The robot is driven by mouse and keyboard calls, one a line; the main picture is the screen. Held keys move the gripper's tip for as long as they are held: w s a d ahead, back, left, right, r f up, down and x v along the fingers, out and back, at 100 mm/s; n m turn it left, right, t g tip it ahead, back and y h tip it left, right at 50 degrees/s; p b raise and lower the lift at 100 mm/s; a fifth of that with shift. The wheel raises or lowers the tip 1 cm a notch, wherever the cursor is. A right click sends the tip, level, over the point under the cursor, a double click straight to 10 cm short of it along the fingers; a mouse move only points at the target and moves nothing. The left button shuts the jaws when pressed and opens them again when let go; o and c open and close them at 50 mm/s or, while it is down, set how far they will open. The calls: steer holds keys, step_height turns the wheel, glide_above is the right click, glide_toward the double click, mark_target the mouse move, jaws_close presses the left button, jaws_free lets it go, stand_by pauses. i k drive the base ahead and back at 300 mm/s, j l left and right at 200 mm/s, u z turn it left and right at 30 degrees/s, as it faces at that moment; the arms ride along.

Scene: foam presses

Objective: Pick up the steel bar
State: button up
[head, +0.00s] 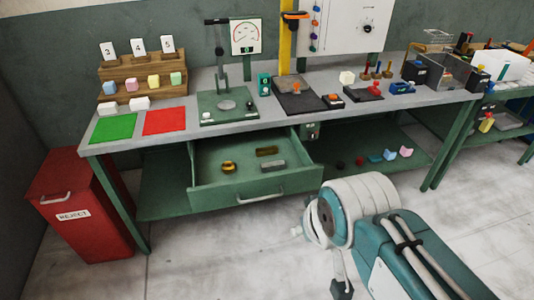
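A grey bar (273,166), which looks like the steel bar, lies flat in the open green drawer (262,192) under the workbench. A brass-coloured bar (267,152) lies behind it, and a brass-coloured ring (229,167) lies to its left. My arm is folded at the lower right, in front of the bench and apart from the drawer. A small dark part at its lower end (342,289) may belong to my gripper. The fingers cannot be made out, so whether they are open or shut does not show.
A red reject bin (84,205) stands left of the bench. The benchtop (227,84) holds a press (227,105), a green mat (114,127), a red mat (165,121) and foam blocks. Several small pieces lie on the lower shelf (410,166).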

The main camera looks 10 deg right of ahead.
mark_target(279, 165)
steer(key=i+j, duration=0.15)
steer(key=i, duration=0.25)
steer(key=i+j, duration=0.1)
steer(key=i, duration=0.3)
steer(key=i+j, duration=0.15)
steer(key=i, duration=0.25)
steer(key=z, duration=0.05)
